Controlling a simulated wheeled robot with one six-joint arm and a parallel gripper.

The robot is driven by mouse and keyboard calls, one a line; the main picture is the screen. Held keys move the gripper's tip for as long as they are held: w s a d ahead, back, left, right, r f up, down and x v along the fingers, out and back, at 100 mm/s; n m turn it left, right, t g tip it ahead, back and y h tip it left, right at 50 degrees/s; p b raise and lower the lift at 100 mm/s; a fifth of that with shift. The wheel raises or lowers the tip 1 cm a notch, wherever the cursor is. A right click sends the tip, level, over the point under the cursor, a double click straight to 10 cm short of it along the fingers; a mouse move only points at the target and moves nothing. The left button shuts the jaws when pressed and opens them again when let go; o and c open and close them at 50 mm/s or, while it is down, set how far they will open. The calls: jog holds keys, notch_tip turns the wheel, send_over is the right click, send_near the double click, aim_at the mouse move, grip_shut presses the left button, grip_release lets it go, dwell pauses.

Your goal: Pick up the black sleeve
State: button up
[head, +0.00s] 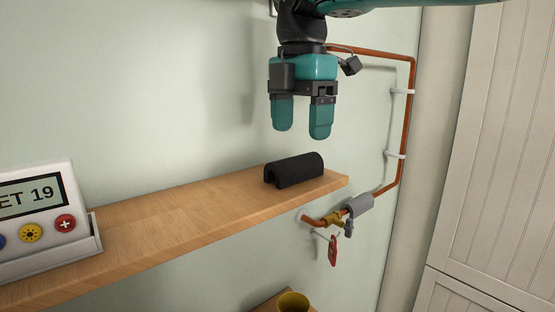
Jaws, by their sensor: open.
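The black sleeve (296,170) lies on the right part of a wooden shelf (190,212), near the shelf's right end. It is a short dark half-tube with its hollow end facing left and its slit side down. My gripper (301,134) hangs above the sleeve with its two teal fingers pointing down. The fingers are apart with nothing between them. A gap shows between the fingertips and the sleeve in the picture.
A white control box (45,225) with a display and coloured buttons stands at the shelf's left. A yellow cup (293,303) sits below. The shelf's middle is clear.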

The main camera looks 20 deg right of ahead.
aim_at(295, 158)
jog(key=shift+w+f, duration=0.15)
jog(key=shift+w, duration=0.2)
jog(key=shift+d+f, duration=0.2)
jog(key=shift+f, duration=0.15)
jog(key=f+p, duration=0.1)
jog(key=f, duration=0.2)
jog(key=w+f+p, duration=0.1)
jog(key=f, duration=0.1)
jog(key=shift+a+f+p, duration=0.2)
jog(key=shift+f+p, duration=0.05)
jog(key=shift+p, duration=0.05)
jog(key=shift+f, duration=0.45)
jog(key=c, duration=1)
